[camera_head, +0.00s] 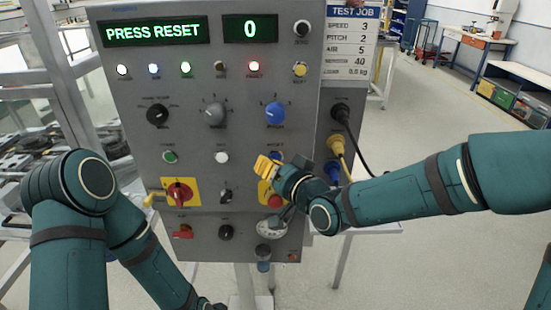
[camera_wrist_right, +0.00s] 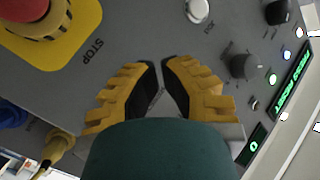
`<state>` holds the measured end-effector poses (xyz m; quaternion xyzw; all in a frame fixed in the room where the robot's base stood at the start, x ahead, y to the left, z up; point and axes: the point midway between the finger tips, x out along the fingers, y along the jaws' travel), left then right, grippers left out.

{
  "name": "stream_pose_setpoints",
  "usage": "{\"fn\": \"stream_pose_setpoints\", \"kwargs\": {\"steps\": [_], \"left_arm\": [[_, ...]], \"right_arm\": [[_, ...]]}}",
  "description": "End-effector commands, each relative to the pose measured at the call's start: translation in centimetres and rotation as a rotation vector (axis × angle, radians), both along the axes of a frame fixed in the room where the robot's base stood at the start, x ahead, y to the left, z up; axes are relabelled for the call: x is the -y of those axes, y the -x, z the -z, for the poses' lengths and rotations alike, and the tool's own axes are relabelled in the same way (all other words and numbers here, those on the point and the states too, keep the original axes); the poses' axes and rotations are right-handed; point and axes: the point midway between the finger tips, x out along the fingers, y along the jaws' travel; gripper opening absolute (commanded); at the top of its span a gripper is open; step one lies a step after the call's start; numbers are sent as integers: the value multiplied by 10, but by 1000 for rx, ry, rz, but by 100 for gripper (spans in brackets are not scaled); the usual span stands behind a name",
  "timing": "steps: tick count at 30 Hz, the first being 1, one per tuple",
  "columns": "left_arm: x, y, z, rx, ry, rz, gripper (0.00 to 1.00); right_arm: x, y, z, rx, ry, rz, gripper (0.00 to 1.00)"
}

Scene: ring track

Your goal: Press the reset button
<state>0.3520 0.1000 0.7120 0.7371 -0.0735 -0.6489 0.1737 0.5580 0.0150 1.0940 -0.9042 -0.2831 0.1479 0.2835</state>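The grey control panel (camera_head: 190,140) shows PRESS RESET on its green display (camera_head: 154,31). The blue reset button (camera_head: 277,155) shows only in part under its label in the head view, behind my right gripper (camera_head: 266,166). My right gripper's yellow fingers are in front of the panel there. In the right wrist view the fingertips (camera_wrist_right: 159,64) are close together with nothing between them, and the reset button is hidden behind them. I cannot tell whether they touch it. My left arm hangs low at the left, with its gripper out of view.
A red stop button (camera_head: 275,201) on a yellow plate sits just below my right gripper. A white button (camera_head: 222,157) is to its left, and a blue knob (camera_head: 275,113) above. Cables with a yellow plug (camera_head: 336,145) hang at the panel's right side.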

Motion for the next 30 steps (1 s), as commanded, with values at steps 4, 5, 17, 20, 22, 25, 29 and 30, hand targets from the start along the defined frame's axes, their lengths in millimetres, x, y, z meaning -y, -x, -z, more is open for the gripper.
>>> {"fn": "stream_pose_setpoints", "kwargs": {"steps": [4,5,17,20,22,25,29,30], "left_arm": [[0,0,4,0,0,0,75],[0,0,4,0,0,0,75],[0,0,4,0,0,0,75],[0,0,4,0,0,0,75],[0,0,4,0,0,0,75],[0,0,5,0,0,0,75],[0,0,5,0,0,0,75],[0,0,5,0,0,0,75]], "right_arm": [[0,-5,1,1,0,1,0],[0,-6,1,1,0,1,0],[0,-6,0,0,0,0,0],[0,-7,0,1,0,1,0],[0,-8,0,1,0,1,0],[0,-9,0,0,0,0,0],[0,-10,0,0,0,0,0],[0,-11,0,0,0,0,0]]}}
